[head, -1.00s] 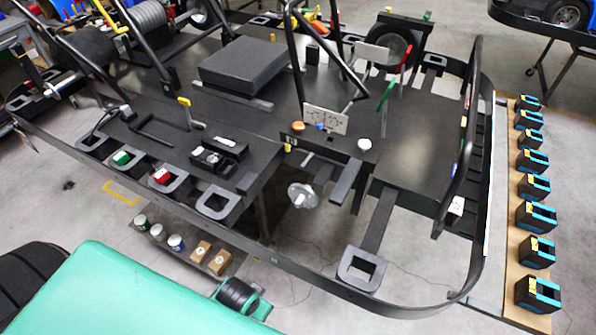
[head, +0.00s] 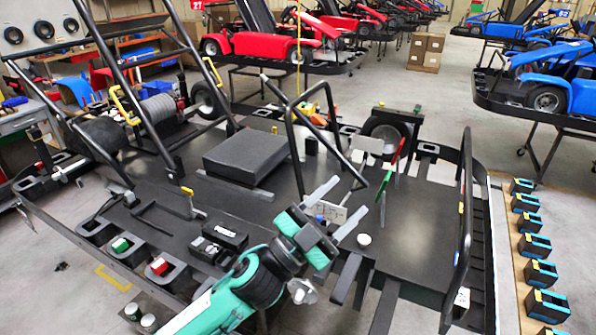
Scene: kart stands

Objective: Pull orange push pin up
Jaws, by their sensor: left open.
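My left gripper (head: 352,195) reaches in from the bottom left over the kart stand. Its two pale fingers are spread and nothing shows between them. It is in front of the small white panel (head: 328,211) near the middle of the black deck. The orange push pin is not visible now; the gripper covers the spot beside the panel where an orange knob showed earlier. I cannot tell the distance between fingers and pin. My right gripper is not in view.
A white round knob (head: 364,239) sits just right of the gripper. Black tubes (head: 299,150), a red lever (head: 398,151) and a green lever (head: 384,185) rise nearby. A black box (head: 247,155) lies on the deck. Black-and-blue holders (head: 547,305) line the right.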

